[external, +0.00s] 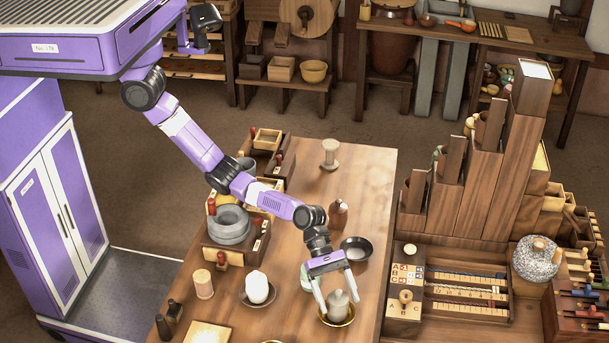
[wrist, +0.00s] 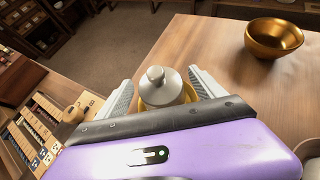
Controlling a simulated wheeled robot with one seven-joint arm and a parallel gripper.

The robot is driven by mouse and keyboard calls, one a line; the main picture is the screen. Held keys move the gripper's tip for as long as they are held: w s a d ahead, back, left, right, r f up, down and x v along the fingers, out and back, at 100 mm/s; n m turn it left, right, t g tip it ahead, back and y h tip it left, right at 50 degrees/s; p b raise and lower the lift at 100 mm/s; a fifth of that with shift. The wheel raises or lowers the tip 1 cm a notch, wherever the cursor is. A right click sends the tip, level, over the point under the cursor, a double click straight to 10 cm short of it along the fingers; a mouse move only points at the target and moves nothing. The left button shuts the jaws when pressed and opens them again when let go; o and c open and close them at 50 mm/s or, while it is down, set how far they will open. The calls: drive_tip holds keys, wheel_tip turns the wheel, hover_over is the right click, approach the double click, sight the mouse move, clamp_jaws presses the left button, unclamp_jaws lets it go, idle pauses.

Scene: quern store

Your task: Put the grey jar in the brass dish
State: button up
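The grey jar (external: 338,305), with a round knob on its lid, stands upright inside the brass dish (external: 349,321) near the table's front right edge. In the wrist view the jar (wrist: 160,88) is between my fingers, with the yellow dish (wrist: 189,94) showing around it. My gripper (external: 338,300) points down over the dish, one finger on each side of the jar. Its fingers (wrist: 161,78) look spread, with small gaps beside the jar. The jar's base is hidden.
A brass bowl (wrist: 273,40) stands apart on the table. A dark bowl (external: 356,248), a brown bottle (external: 338,215) and a plate with a white lump (external: 257,288) are nearby. A wooden letter board (external: 405,300) stands to the right.

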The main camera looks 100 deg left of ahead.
drive_tip(key=shift+a+r, duration=0.1)
drive_tip(key=shift+r, duration=0.15)
drive_tip(key=p+v, duration=0.1)
drive_tip(key=v, duration=1)
drive_tip(key=shift+s+a+r, duration=0.15)
drive_tip(key=shift+s+a, duration=0.05)
drive_tip(key=shift+a, duration=0.1)
